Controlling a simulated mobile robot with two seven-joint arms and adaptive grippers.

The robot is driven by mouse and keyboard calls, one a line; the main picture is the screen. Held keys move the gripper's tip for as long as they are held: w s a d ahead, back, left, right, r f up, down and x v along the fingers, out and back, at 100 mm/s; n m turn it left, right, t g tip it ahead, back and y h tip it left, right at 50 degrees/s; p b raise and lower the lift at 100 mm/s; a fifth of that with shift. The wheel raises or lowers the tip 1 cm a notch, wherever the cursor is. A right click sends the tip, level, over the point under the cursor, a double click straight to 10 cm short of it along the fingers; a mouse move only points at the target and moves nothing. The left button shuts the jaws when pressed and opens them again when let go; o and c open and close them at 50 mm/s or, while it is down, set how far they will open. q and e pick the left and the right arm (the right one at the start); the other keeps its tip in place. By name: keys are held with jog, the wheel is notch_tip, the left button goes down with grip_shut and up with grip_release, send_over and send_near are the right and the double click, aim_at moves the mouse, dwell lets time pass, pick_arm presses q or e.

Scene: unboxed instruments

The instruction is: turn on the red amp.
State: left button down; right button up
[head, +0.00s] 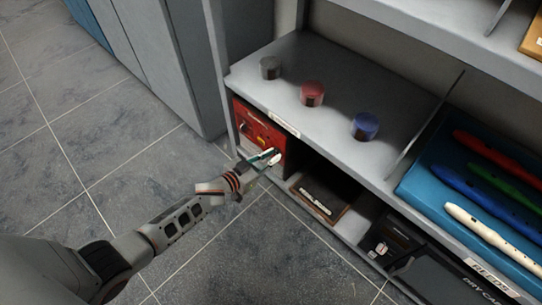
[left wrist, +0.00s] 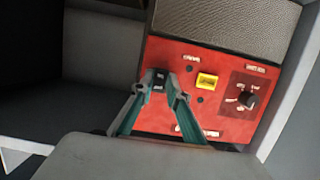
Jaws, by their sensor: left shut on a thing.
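The red amp (head: 258,125) sits in a lower shelf bay, its red front facing out. In the left wrist view its red panel (left wrist: 215,125) carries a yellow-framed part (left wrist: 207,81), a black knob (left wrist: 247,100) and small white labels. My left gripper (head: 268,158) reaches the amp's front, near its lower right corner in the head view. In the left wrist view its teal fingers close around a small black switch (left wrist: 158,84) on the panel. The fingertips partly hide the switch, and I cannot tell its position. My right gripper is out of view.
Grey, red and blue round pots (head: 312,93) stand on the shelf board (head: 340,145) above the amp. A dark box (head: 320,198) sits in the bay to its right. A blue tray (head: 420,185) holds several recorders. Open tiled floor lies left.

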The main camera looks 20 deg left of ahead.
pick_arm(q)
jog(key=shift+f+t+h, duration=0.25)
jog(key=shift+t+h, duration=0.05)
jog(key=shift+t, duration=0.4)
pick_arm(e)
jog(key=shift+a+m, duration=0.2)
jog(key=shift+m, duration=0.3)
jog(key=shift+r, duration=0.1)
pick_arm(q)
jog(key=c, duration=2.2)
grip_release()
jog(key=shift+c, duration=0.2)
jog(key=v, duration=1.2)
